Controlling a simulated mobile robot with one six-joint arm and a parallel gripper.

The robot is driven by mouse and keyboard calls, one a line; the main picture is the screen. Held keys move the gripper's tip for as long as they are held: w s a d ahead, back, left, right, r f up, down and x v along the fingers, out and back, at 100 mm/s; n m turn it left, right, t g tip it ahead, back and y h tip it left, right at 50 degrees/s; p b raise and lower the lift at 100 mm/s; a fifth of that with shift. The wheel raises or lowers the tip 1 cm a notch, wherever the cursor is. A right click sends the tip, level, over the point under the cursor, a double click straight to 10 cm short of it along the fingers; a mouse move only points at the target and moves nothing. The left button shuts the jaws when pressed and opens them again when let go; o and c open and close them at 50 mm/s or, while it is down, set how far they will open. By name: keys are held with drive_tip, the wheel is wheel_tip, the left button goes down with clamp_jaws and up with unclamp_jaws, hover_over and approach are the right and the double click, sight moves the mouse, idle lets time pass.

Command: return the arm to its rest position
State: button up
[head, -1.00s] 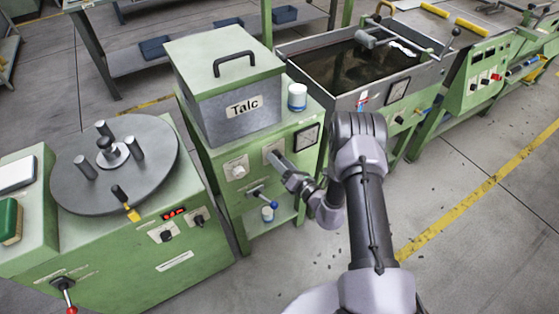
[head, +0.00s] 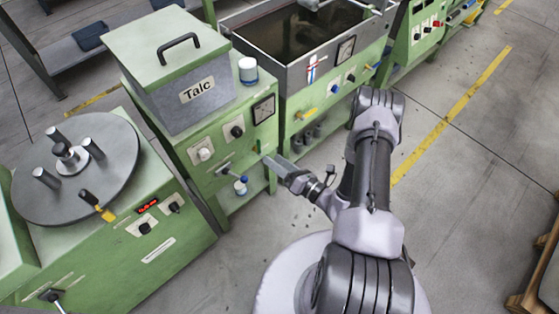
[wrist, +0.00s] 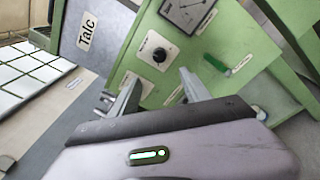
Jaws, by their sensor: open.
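My gripper (head: 272,163) is in front of the green talc station (head: 212,178), at the right part of its front in the head view. Its jaws are open and nothing shows between them. In the wrist view, the two fingers (wrist: 160,92) point toward the station's green panel (wrist: 185,62), with a black knob (wrist: 159,55) just beyond them. Whether a gap remains between fingertips and panel is hard to tell. My arm (head: 365,165) is bent, with its elbow raised and the forearm reaching left.
The talc box (head: 170,75) and a white, blue-banded jar (head: 248,70) stand on the station. A turntable machine (head: 75,185) is at left, and a dark-filled trough (head: 285,40) behind. A wooden pallet (head: 535,270) lies at lower right. The floor (head: 460,190) on the right is clear.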

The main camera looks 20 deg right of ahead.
drive_tip(key=shift+v, duration=0.8)
drive_tip(key=shift+w, duration=0.1)
drive_tip(key=a+r+n+g+y, duration=0.35)
drive_tip(key=r+n, duration=0.25)
drive_tip(key=r, duration=0.2)
drive_tip(key=a+r+n+g+y, duration=0.3)
drive_tip(key=a+r+n+y, duration=0.15)
drive_tip(key=r, duration=0.25)
drive_tip(key=s+a+r+n+g+h, duration=0.1)
drive_tip(key=s+a+r+n+g, duration=0.7)
drive_tip(key=n, duration=0.4)
drive_tip(key=s+d+r+n+t+h, duration=0.4)
drive_tip(key=s+r+n+h, duration=0.5)
drive_tip(key=r+n+h, duration=0.3)
drive_tip(key=shift+s+d+n, duration=0.35)
drive_tip(key=shift+d+n, duration=0.15)
drive_tip(key=shift+n, duration=0.15)
